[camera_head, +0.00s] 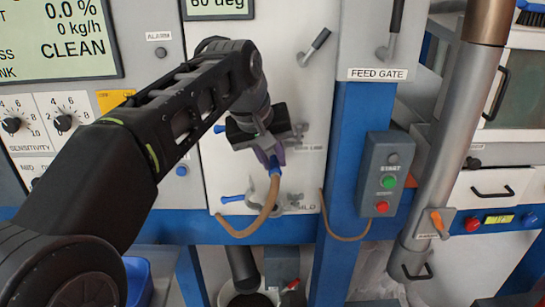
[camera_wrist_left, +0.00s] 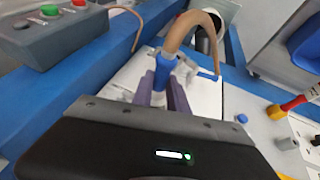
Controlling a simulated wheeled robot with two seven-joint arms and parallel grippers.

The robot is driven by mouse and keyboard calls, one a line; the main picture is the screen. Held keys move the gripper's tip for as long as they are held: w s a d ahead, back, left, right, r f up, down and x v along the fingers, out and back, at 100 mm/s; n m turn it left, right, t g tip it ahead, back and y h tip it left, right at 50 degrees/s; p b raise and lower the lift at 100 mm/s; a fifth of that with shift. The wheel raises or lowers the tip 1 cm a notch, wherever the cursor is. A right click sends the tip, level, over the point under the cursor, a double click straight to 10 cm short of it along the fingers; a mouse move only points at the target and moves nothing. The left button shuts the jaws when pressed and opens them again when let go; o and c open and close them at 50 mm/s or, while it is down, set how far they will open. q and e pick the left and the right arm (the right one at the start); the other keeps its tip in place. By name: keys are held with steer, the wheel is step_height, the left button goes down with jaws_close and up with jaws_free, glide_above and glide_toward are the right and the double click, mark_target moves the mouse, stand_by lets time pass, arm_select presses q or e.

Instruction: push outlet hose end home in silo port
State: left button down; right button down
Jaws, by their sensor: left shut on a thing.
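My left gripper (camera_head: 271,156) is shut on the blue collar of the outlet hose end (camera_head: 274,167), in front of the white panel. In the left wrist view its purple fingers (camera_wrist_left: 162,96) clasp the blue collar (camera_wrist_left: 166,66). The tan hose (camera_head: 262,215) hangs from the collar and curves down and left. A grey port fitting (camera_head: 288,202) with a blue lever sits below, beside a partly readable label that seems to say SILO. Another fitting (camera_head: 299,131) is partly behind the gripper, by a LINE label. Whether the hose end touches a port is hidden.
A grey start/stop box (camera_head: 386,175) stands on the blue post to the right. A steel pipe (camera_head: 455,120) runs down further right. Two levers are on the upper panels.

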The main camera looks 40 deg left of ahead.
mark_target(274, 171)
arm_select(q)
steer(key=shift+s, duration=0.1)
stand_by(0.3)
steer(key=shift+s+d+b, duration=0.55)
steer(key=shift+s, duration=0.05)
steer(key=shift+s+d+b, duration=0.4)
steer(key=shift+s+d, duration=0.3)
steer(key=shift+s, duration=0.25)
